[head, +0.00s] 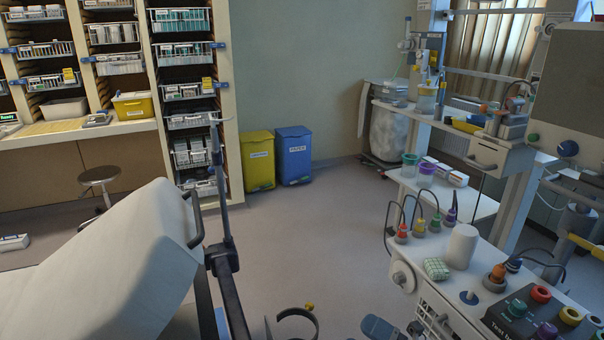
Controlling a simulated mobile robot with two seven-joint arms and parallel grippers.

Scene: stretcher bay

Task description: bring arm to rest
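Neither of my grippers can be made out in the head view, and no arm of mine clearly shows. A stretcher (120,262) with a raised white backrest stands at the lower left. A dark upright post with a clamp (222,262) rises beside its right edge. A dark curved bracket (300,314) with a small yellow knob shows at the bottom edge, cut off by the frame. A blue-grey rounded part (380,328) lies to its right, also cut off, and I cannot tell what it belongs to.
An equipment cart (440,300) with several coloured connectors, a white cylinder (462,246) and a green-patterned block (436,268) fills the lower right. A yellow bin (258,162) and a blue bin (294,156) stand at the back wall.

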